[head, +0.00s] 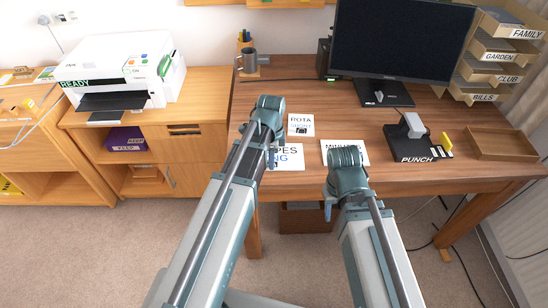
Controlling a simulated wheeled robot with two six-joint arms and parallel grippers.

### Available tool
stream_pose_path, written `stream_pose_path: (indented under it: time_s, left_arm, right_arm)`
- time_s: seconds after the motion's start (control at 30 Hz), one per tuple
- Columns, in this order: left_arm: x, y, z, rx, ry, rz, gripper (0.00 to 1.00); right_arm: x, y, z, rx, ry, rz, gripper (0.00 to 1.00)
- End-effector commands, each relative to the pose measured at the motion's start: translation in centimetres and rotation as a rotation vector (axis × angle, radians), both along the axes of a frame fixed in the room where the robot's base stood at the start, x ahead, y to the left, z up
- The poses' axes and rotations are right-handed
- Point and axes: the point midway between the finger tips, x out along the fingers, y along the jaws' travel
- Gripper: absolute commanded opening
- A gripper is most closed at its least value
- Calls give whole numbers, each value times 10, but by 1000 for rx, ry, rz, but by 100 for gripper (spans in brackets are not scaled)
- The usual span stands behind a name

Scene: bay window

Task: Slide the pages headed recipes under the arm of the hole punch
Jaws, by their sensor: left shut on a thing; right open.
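The pages whose heading shows as "PES" (291,165), with "NG" in blue below, lie at the desk's front edge, partly hidden by my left arm; they appear to be the recipes pages. My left gripper (272,160) is at their left part, shut on them as far as I can tell. The hole punch (411,130), with a grey arm and a black base marked PUNCH, stands further right on the desk. My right gripper (329,207) is open, low in front of the desk edge; its fingers are hard to make out.
A sheet headed with "MIN" (354,157) lies between the recipes pages and the punch, partly behind my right arm. A ROTA sheet (300,121) lies behind.

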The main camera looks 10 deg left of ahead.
Motion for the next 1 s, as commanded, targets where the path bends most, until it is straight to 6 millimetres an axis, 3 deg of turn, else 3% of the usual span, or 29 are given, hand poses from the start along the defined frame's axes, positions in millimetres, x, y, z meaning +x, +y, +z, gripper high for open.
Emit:
stream_pose_path:
  time_s: [1.0]
  left_arm:
    - [0, 0, 23, 0, 0, 0, 0]
  right_arm:
    - [0, 0, 23, 0, 0, 0, 45]
